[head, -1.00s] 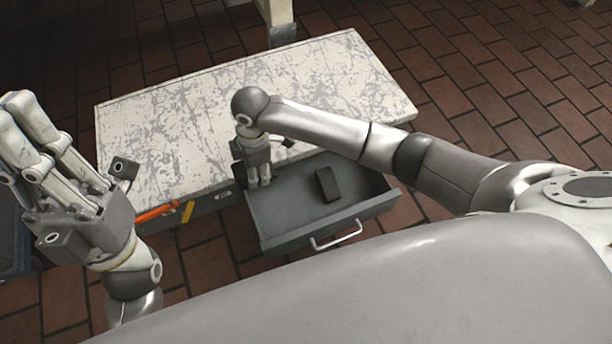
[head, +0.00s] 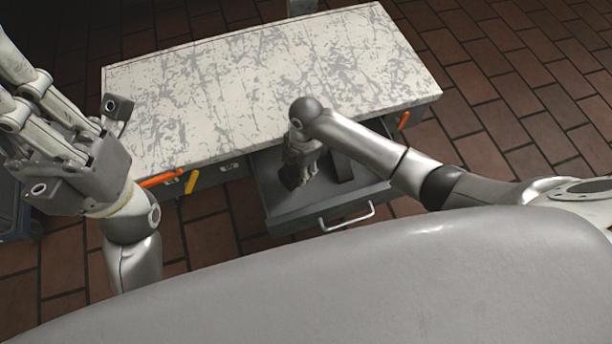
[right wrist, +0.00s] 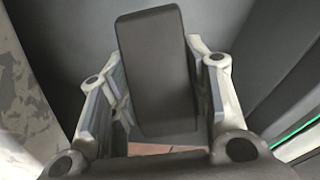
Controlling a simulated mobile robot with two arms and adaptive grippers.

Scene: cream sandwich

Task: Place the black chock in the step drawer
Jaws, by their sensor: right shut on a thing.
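My right gripper (head: 303,170) reaches down into the open step drawer (head: 285,212). It is shut on a black chock (right wrist: 155,75), which fills the space between the fingers in the right wrist view. In the head view this chock shows as a dark shape at the left of the fingers, partly hidden. A second dark block (head: 341,165) lies in the drawer just right of the gripper, partly covered by my arm. My left gripper (head: 25,103) is raised at the left edge, open and empty, its tips cut off.
The drawer sits under a worn, white-speckled step top (head: 250,85). A white handle (head: 346,218) is on its front. Orange (head: 161,178) and yellow (head: 192,181) pieces are on the step's front side. A dark bin-like object (head: 15,215) stands at far left. Brick floor is clear around.

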